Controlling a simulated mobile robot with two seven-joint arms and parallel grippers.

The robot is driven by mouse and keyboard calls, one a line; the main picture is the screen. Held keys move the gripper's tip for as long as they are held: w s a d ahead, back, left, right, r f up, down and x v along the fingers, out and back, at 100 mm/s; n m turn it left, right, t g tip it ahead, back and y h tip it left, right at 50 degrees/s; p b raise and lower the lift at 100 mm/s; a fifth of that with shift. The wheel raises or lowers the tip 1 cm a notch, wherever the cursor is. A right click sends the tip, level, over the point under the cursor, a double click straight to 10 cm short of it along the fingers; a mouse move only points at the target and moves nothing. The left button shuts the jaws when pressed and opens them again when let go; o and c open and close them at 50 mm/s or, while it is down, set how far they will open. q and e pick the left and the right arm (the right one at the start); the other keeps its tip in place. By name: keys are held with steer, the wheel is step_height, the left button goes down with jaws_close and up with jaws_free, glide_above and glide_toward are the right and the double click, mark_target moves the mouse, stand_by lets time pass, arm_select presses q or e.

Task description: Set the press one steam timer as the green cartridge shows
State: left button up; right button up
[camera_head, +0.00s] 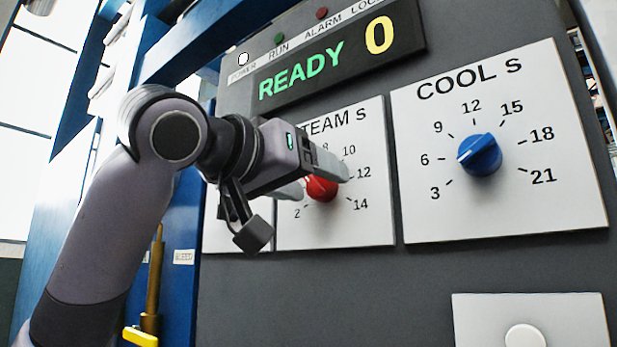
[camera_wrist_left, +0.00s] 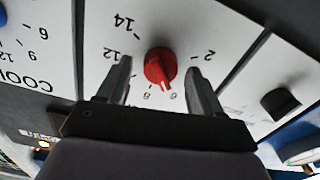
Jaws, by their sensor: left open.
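The red steam knob (camera_head: 322,188) sits on the white STEAM S dial plate (camera_head: 345,228), partly hidden by my left gripper (camera_head: 318,181). That gripper is open, with one finger on either side of the knob. In the left wrist view, the picture is upside down and the red knob (camera_wrist_left: 160,66) shows between the open fingers of the left gripper (camera_wrist_left: 159,76). I cannot tell if they touch it. The knob's white mark points between 6 and 8, seemingly nearer 6. No green cartridge is in view. My right gripper is not in view.
The COOL S plate (camera_head: 560,205) with its blue knob (camera_head: 480,155) is right of the steam dial. Above, a display (camera_head: 335,60) reads READY 0. A white button (camera_head: 525,336) is at lower right. A black knob (camera_wrist_left: 281,103) shows in the wrist view.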

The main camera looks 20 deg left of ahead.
arm_select(q)
steer(key=c, duration=1.1)
steer(key=shift+o, duration=0.2)
steer(key=m+p, duration=0.2)
steer(key=m, duration=0.2)
steer(key=shift+r+p, duration=0.1)
steer(key=shift+p, duration=0.3)
steer(key=shift+d+m+p, duration=0.1)
steer(key=shift+m+p, duration=0.85)
steer(key=shift+m, duration=0.95)
steer(key=o, duration=1.1)
steer(key=shift+s, duration=0.1)
steer(key=shift+c, duration=0.2)
